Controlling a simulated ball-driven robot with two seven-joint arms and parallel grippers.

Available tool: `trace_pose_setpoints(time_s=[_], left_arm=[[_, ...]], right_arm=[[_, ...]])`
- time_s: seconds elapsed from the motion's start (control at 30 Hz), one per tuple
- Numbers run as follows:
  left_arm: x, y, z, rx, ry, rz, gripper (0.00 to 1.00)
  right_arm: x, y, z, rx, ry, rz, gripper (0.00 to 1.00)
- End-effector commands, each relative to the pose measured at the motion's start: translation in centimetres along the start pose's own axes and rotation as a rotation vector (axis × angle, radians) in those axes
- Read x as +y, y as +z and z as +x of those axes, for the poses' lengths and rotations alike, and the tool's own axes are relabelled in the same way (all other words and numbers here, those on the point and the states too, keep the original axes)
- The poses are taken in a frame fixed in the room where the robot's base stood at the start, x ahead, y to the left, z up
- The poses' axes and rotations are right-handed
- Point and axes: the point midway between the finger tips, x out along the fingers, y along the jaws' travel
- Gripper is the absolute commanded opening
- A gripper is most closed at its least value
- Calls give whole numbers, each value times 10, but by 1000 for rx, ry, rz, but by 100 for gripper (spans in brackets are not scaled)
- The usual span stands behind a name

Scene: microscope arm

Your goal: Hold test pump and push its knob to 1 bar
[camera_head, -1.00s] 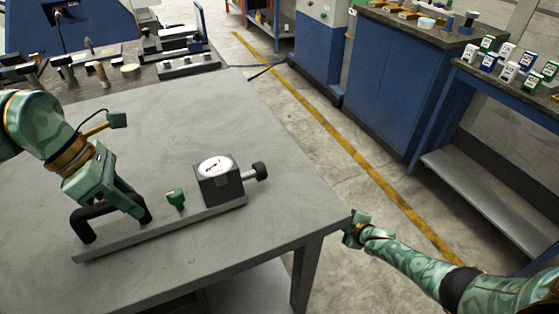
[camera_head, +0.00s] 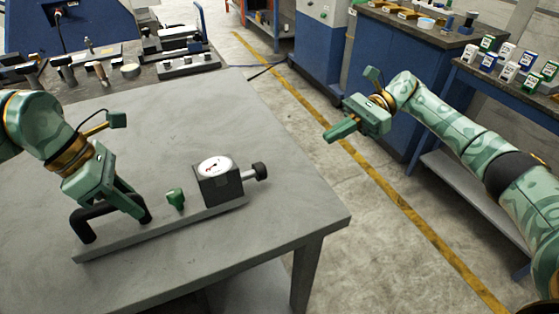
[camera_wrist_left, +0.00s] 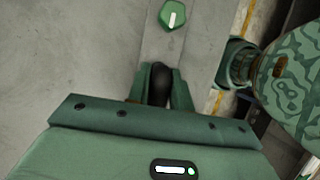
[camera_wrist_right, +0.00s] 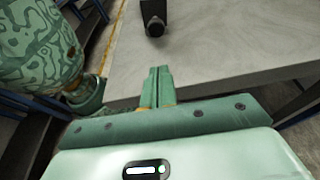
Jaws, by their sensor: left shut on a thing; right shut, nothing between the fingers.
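The test pump is a grey base bar (camera_head: 160,231) on the grey table, with a black handle (camera_head: 82,228) at its left end. A dark gauge box (camera_head: 217,183) with a white dial stands near its right end. A green knob (camera_head: 176,198) sits between handle and gauge, and it also shows in the left wrist view (camera_wrist_left: 174,15). A black side knob (camera_head: 260,171) sticks out right of the gauge; a black knob shows in the right wrist view (camera_wrist_right: 155,25). My left gripper (camera_head: 142,214) is shut on the black handle (camera_wrist_left: 159,82). My right gripper (camera_head: 330,136) is shut and empty, in the air right of the table.
The table (camera_head: 180,120) is clear around the pump. A tool bench (camera_head: 130,85) with several tools stands at the back left. Blue cabinets (camera_head: 375,75) and a shelf with small boxes (camera_head: 510,70) are at the right.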

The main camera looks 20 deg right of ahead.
Motion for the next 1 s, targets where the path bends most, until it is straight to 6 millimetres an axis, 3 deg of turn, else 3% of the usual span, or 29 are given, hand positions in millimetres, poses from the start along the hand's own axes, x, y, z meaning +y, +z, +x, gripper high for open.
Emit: trace_pose_setpoints(time_s=[0.53, 0.67, 1.0], left_arm=[[0, 1, -1, -1, 0, 1, 0], [0, 1, -1, -1, 0, 1, 0], [0, 1, -1, -1, 0, 1, 0]], right_arm=[[1, 1, 7, -8, 5, -52, 0], [1, 1, 27, -10, 7, -54, 0], [2, 2, 99, -11, 6, -52, 0]])
